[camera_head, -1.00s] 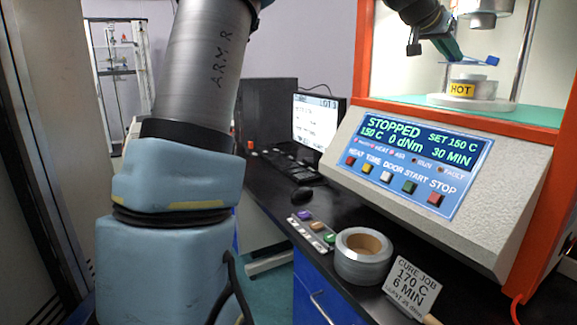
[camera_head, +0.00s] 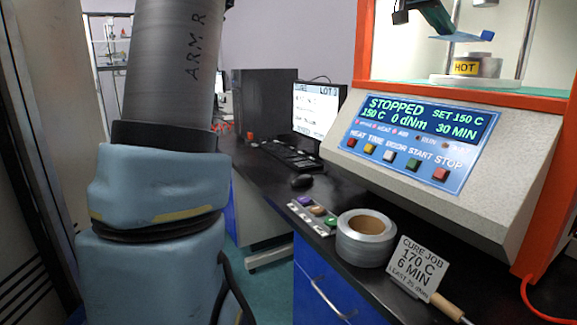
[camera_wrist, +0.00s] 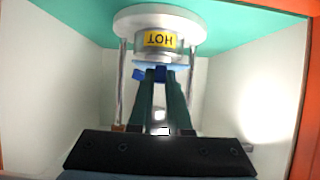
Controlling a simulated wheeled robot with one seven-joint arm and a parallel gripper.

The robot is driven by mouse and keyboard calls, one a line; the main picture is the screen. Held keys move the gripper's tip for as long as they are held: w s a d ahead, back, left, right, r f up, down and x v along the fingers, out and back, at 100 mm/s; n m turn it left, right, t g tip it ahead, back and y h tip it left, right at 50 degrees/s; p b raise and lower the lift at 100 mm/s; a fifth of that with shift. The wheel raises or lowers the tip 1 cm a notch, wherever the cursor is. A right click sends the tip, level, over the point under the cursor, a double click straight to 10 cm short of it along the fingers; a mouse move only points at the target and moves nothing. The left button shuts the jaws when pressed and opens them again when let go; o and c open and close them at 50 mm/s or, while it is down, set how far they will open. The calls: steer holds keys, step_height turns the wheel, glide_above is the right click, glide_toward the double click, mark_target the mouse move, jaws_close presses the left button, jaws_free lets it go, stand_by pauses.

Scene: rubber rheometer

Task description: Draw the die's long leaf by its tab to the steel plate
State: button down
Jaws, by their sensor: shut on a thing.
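A thin light blue leaf (camera_head: 460,38) shows above the round metal die (camera_head: 487,66) with its yellow HOT label, inside the press opening. A darker blue tab-like piece (camera_head: 487,35) shows at the leaf's right end; it also shows in the wrist view (camera_wrist: 139,74), beside the fingertips. My gripper (camera_wrist: 162,72) is shut on the blue leaf piece, with its fingers reaching toward the die. The exact grip point is hidden by the fingers. In the wrist view the leaf (camera_wrist: 178,68) lies across the fingertips, just in front of the die (camera_wrist: 170,57). I cannot make out a separate steel plate.
The die stands on a pale round base (camera_head: 470,81) between upright rods. The orange frame (camera_head: 549,165) borders the opening. The control panel (camera_head: 420,140) reads STOPPED.

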steer(key=s+a+b, duration=0.6)
steer(key=a+b, duration=0.5)
steer(key=b, duration=0.1)
steer(key=shift+s, duration=0.15)
stand_by(1.1)
steer(key=shift+a, duration=0.1)
